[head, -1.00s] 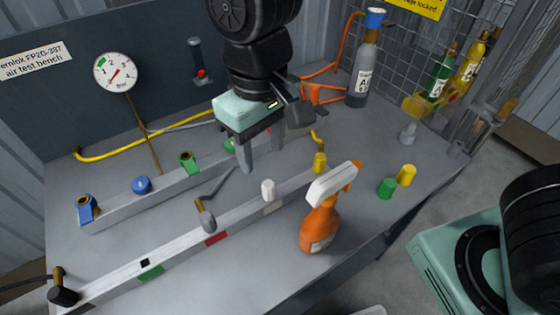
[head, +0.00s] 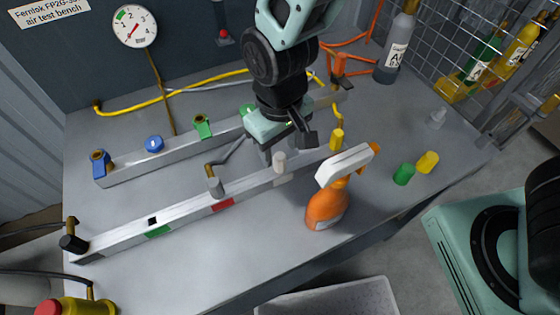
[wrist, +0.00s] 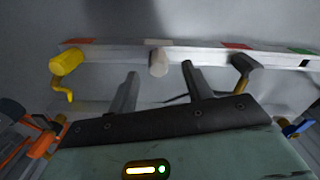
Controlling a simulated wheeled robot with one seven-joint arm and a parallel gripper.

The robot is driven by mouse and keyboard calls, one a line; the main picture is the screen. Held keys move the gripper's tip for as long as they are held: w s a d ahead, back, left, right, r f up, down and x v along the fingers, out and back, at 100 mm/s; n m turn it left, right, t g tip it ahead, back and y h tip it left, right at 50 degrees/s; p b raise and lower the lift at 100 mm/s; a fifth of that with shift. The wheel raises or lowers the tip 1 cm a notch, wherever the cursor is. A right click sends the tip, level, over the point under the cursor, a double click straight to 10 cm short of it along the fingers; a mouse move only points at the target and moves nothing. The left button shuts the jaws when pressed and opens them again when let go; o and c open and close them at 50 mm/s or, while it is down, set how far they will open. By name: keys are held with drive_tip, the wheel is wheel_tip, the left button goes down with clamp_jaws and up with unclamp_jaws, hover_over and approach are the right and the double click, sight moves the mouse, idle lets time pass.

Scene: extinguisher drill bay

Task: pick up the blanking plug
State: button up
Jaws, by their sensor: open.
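A short off-white cylindrical plug, which looks like the blanking plug (head: 280,162), sits at the front rail (head: 190,212) on the bench. In the wrist view the plug (wrist: 158,63) shows between and just beyond my fingertips. My gripper (head: 280,152) is open and empty, pointing down just behind the plug in the head view. I see no contact between the fingers (wrist: 160,72) and the plug. One finger is partly hidden behind the wrist and plug in the head view.
A grey hose end (head: 215,187) and a yellow one (head: 336,139) flank the plug along the rail. An orange spray bottle (head: 325,208) stands in front, to the right. Green (head: 403,174) and yellow (head: 427,162) cylinders stand farther right.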

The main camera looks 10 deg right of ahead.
sight(280, 156)
drive_tip(key=shift+w+d+f, duration=0.1)
drive_tip(key=shift+w+f, duration=0.05)
drive_tip(key=shift+f, duration=2.6)
drive_tip(key=c, duration=1.1)
